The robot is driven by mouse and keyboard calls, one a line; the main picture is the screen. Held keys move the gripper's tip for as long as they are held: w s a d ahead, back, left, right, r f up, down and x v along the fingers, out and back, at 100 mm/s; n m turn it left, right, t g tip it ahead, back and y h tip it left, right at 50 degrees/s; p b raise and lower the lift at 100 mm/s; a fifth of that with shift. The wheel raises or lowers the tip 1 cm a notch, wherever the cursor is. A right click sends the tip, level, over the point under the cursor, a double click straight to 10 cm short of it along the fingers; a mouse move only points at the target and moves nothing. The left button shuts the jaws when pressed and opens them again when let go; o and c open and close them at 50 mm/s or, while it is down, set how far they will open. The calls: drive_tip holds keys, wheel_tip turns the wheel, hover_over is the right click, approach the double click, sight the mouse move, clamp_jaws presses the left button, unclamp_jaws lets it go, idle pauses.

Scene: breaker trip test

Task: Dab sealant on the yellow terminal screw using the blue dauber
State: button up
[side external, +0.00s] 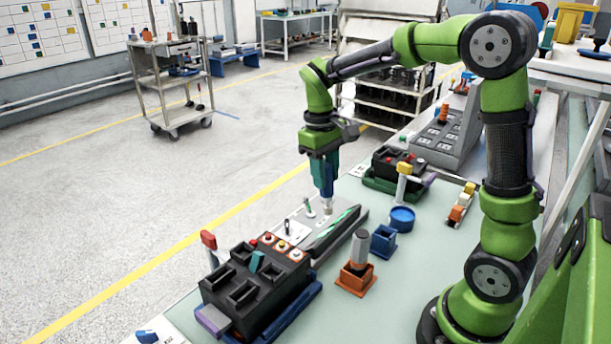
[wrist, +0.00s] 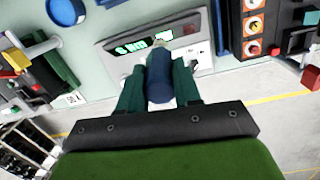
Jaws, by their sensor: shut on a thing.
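My gripper (side external: 325,180) points straight down and is shut on the blue dauber (wrist: 160,85). In the side view the dauber's pale tip (side external: 328,208) hangs at the grey panel (side external: 345,232); I cannot tell if it touches. In the wrist view the dauber lies between both green fingers, in front of the panel with green displays (wrist: 130,46). A blue square holder (side external: 383,241) stands to the right with nothing seen in it.
A black breaker block (side external: 257,285) with red and orange buttons and a red-topped lever (side external: 209,240) stands at front left.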

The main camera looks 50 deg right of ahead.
drive_tip(key=s+d+f+n+g+h, duration=0.1)
drive_tip(key=s+d, duration=0.4)
drive_tip(key=d, duration=0.4)
drive_tip(key=s+d+g+h, duration=0.1)
drive_tip(key=s+d, duration=0.3)
drive_tip(key=d, duration=0.4)
drive_tip(key=shift+s+d+f, duration=0.1)
drive_tip(key=shift+s+f, duration=0.05)
drive_tip(key=shift+f, duration=2.55)
drive_tip(key=shift+f, duration=0.75)
drive_tip(key=shift+r, duration=0.1)
wheel_tip(320, 180, up, 7)
